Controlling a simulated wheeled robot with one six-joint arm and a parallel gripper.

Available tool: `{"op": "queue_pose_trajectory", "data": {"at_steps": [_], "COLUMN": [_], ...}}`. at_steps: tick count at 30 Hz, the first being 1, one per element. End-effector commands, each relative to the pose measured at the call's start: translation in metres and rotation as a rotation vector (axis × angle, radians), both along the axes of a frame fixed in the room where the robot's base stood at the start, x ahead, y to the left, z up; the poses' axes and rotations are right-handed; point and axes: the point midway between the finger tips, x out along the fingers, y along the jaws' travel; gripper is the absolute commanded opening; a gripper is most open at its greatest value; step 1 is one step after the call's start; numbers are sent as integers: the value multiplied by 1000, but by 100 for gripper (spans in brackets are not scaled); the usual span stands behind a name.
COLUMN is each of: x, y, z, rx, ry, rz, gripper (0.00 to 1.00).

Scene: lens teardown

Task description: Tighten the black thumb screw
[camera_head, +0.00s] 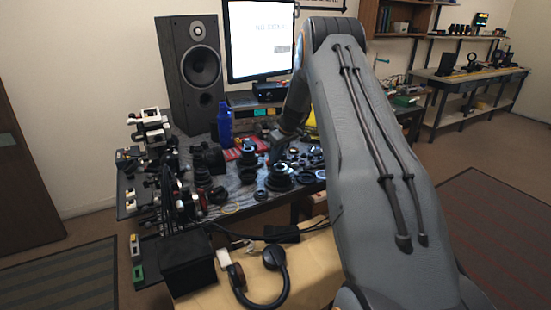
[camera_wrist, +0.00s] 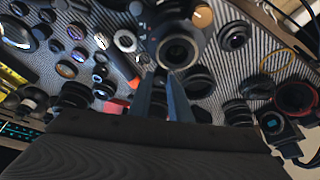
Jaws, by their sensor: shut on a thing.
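My gripper (camera_wrist: 161,76) points at a black lens assembly (camera_wrist: 178,48) in the wrist view. Its two fingers are close together, with the tips at the assembly's near edge. They are shut on a small dark part there, which fits the black thumb screw; its outline is mostly hidden by the fingertips. In the head view my gripper (camera_head: 276,153) reaches down to the bench just above a black lens assembly (camera_head: 279,177). The thumb screw cannot be made out there.
Several loose lenses and rings crowd the striped mat (camera_wrist: 262,28) around my gripper. In the head view a blue bottle (camera_head: 224,122), a speaker (camera_head: 192,68) and a monitor (camera_head: 260,40) stand behind. Headphones (camera_head: 275,258) lie in front, near a black box (camera_head: 187,262).

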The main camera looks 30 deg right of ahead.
Motion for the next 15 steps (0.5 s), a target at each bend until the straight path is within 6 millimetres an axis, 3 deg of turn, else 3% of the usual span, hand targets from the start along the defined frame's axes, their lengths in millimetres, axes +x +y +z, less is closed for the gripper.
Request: {"op": "queue_pose_trajectory", "data": {"at_steps": [15], "x": [0], "y": [7], "z": [-1], "rx": [-1], "ry": [-1], "rz": [-462], "gripper": [0]}}
